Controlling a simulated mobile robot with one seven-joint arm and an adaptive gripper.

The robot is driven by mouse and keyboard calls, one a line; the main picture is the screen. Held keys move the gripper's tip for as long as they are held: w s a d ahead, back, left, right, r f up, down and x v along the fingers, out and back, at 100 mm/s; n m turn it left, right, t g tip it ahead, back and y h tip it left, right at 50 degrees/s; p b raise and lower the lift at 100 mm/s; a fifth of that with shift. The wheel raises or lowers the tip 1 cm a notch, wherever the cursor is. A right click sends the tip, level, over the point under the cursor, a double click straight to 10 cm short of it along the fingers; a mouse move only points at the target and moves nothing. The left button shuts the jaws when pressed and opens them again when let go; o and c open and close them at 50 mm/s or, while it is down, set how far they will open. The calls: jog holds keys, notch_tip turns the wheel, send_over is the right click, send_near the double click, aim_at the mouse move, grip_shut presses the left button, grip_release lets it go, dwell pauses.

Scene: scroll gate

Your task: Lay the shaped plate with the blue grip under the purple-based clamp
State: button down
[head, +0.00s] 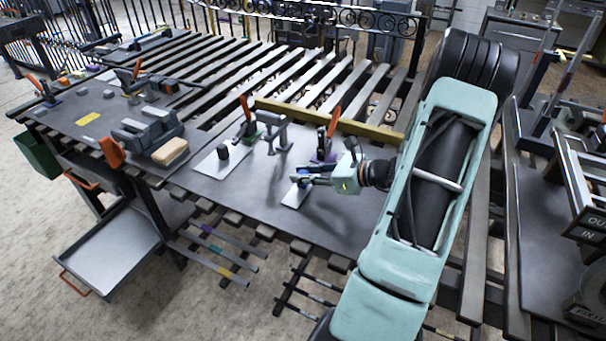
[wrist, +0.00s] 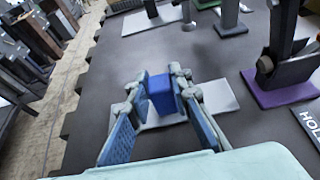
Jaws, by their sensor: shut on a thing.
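The shaped plate (head: 292,198) is a flat pale piece at the middle of the dark table. In the wrist view the plate (wrist: 217,95) shows on both sides of my fingers, with its blue block grip (wrist: 161,93) between them. My gripper (head: 300,181) is shut on the blue grip; its blue pads hide part of it. I cannot tell whether the plate touches the table. The purple-based clamp (head: 327,147) stands just behind my gripper, with an orange handle. In the wrist view its purple base (wrist: 284,94) is to the right of the plate, apart from it.
Another pale plate (head: 214,163) with a black grip lies to the left, near a green-based clamp (head: 247,128). A grey post fixture (head: 279,134) stands between the clamps. Dark lettering plate (wrist: 308,120) lies beside the purple base. Bare table lies in front of the clamp.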

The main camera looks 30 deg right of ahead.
jog(key=shift+r, duration=0.1)
jog(key=c, duration=1.7)
grip_release()
jog(key=shift+f, duration=0.2)
jog(key=shift+c, duration=0.2)
jog(key=shift+r, duration=0.25)
jog(key=v, duration=1.2)
jog(key=shift+s+b, duration=0.1)
jog(key=shift+b, duration=0.3)
